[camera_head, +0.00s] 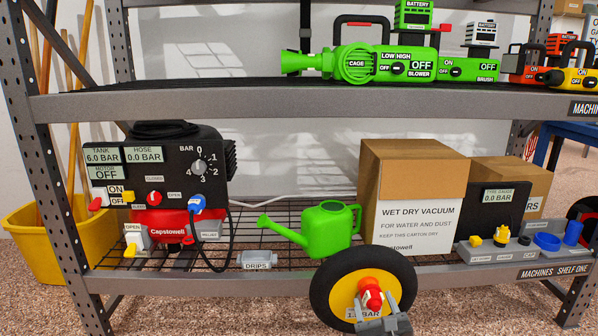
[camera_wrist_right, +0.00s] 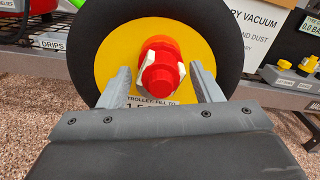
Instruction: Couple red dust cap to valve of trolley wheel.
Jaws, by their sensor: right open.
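The trolley wheel (camera_head: 325,276) has a black tyre and a yellow disc and stands at the shelf front; the wrist view shows its disc (camera_wrist_right: 110,58) too. The red dust cap (camera_head: 371,297) is at the middle of the disc, end towards me, with white pieces at its sides in the wrist view (camera_wrist_right: 160,78). The valve behind it is hidden, so I cannot tell how they join. My right gripper (camera_head: 377,303) is open, its fingers (camera_wrist_right: 160,88) on either side of the cap with gaps. My left gripper is not in view.
Behind the wheel is the lower shelf edge (camera_head: 215,284), with a green watering can (camera_head: 328,226), a vacuum carton (camera_head: 410,190) and a black-and-red compressor (camera_head: 150,180). A gauge stand (camera_head: 497,211) is at right. The floor in front at left is clear.

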